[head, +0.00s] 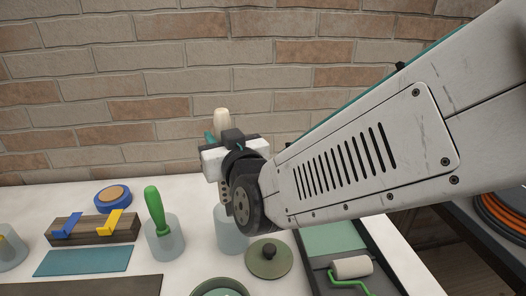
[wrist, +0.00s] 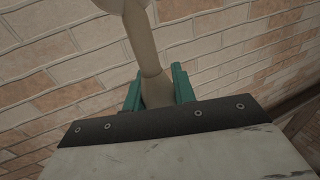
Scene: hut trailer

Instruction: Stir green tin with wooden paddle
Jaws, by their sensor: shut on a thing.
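My gripper (head: 215,138) is shut on the pale handle of the wooden paddle (head: 222,118), above the table. In the wrist view the teal fingers (wrist: 158,88) close around the paddle's shaft (wrist: 147,50). The handle's top sticks up above the fingers. A pale length of it shows below my gripper, over a clear cup (head: 231,238); I cannot tell whether its lower end is inside the cup. The green tin (head: 221,291) is at the bottom edge of the head view, open-topped and partly cut off. Its contents are hardly visible.
A green lid with a black knob (head: 268,262) lies right of the tin. A green-handled tool (head: 155,208) stands in another clear cup. A wooden block (head: 92,231) with blue and yellow pieces is at left. A paint tray (head: 332,238) with a roller (head: 352,267) is at right. A brick wall stands behind.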

